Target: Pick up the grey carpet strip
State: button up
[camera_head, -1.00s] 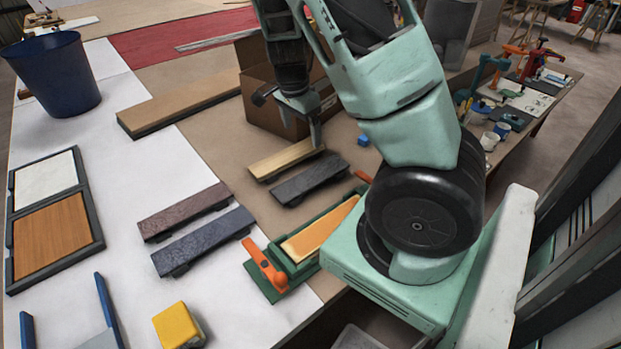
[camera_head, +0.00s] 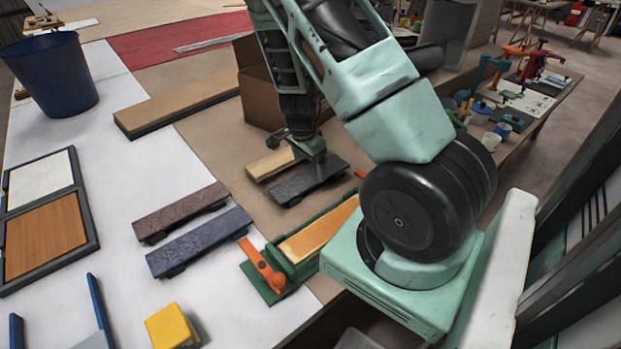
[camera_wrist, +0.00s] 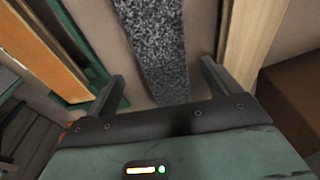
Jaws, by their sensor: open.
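The grey carpet strip (camera_head: 300,186) lies on the brown part of the bench, between a pale wooden strip and the green jig. In the wrist view the speckled grey strip (camera_wrist: 160,45) runs between my two fingers, its near end close to the palm. My gripper (camera_wrist: 163,80) is open, with one finger on each side of the strip. In the head view my gripper (camera_head: 317,160) points down over the strip and hides part of it. I cannot tell whether the fingers touch it.
The pale wooden strip (camera_head: 270,164) lies close beside it, also in the wrist view (camera_wrist: 257,35). A green jig (camera_head: 268,291) with an orange handle holds an orange board. A cardboard box (camera_head: 257,100) stands behind. Purple-brown (camera_head: 180,212) and blue-grey (camera_head: 200,242) strips lie left.

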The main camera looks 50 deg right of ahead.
aim_at(310, 176)
jog(key=f, duration=0.3)
jog(key=shift+w+d+f, duration=0.15)
jog(key=shift+d+f, duration=0.1)
jog(key=c, duration=1.1)
jog(key=shift+r, duration=0.15)
